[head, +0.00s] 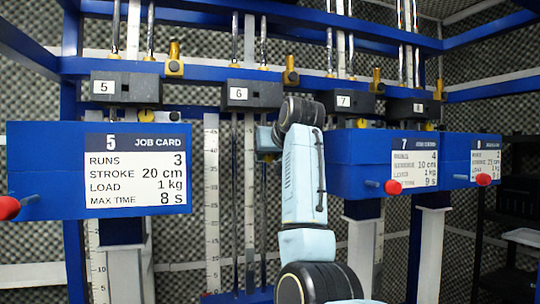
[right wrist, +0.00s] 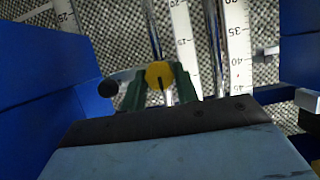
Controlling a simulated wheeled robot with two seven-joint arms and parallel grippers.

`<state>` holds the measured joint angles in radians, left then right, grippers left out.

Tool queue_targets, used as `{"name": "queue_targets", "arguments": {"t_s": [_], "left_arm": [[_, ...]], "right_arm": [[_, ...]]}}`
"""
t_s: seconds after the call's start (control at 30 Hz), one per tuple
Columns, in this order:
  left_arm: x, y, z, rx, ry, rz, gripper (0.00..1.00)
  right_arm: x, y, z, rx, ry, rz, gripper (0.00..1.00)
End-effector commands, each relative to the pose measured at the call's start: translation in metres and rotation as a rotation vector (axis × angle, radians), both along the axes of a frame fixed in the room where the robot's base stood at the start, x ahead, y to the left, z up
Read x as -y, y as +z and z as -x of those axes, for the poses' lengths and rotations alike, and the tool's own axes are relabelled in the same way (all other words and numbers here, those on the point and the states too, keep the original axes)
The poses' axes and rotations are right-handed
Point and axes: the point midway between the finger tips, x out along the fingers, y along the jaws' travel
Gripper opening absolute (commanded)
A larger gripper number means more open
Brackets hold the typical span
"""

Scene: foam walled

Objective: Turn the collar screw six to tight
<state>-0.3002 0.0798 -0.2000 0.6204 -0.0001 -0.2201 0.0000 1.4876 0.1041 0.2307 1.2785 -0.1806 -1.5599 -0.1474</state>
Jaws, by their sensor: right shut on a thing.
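Collar six (head: 250,94) is a dark block with a white "6" label, on the vertical rods in the head view. My right arm reaches up in front of it, and my right gripper (head: 266,142) is just below the collar, partly hidden by my wrist. In the right wrist view, a yellow slotted screw head (right wrist: 159,74) sits between the two green fingers of my right gripper (right wrist: 160,80), which are shut on it. The head view hides most of this screw, so how tight it is cannot be told. My left gripper is not in view.
Collar five (head: 124,87) and collar seven (head: 350,102) stand on either side. Blue boxes with job cards, the five card box (head: 50,170) and the seven card box (head: 345,160), jut out with red-tipped levers. White rulers (head: 212,200) run vertically behind.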

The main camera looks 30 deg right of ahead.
Motion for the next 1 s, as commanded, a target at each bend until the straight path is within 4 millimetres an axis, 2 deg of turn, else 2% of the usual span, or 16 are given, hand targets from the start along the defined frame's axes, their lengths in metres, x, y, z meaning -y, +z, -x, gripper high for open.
{"name": "queue_targets", "arguments": {"t_s": [0.2,0.23,0.4,0.63,0.77,0.87,1.0], "left_arm": [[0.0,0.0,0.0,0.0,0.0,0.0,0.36],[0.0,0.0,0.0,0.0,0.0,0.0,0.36],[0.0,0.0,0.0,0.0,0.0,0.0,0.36],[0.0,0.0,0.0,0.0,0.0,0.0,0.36],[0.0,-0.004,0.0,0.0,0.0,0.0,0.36],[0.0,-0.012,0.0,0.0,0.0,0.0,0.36],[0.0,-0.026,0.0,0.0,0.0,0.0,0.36]], "right_arm": [[0.0,0.003,0.001,0.007,0.0,0.001,0.07],[0.0,0.003,0.001,0.007,0.0,0.001,0.33],[0.0,0.002,0.0,0.004,0.0,0.001,0.52],[0.0,0.001,0.0,0.002,0.0,0.0,0.52],[-0.001,0.003,0.007,0.003,0.0,0.002,0.52],[-0.004,0.008,0.02,0.007,-0.001,0.002,0.52],[-0.011,0.019,0.049,0.009,-0.001,0.002,0.52]]}}
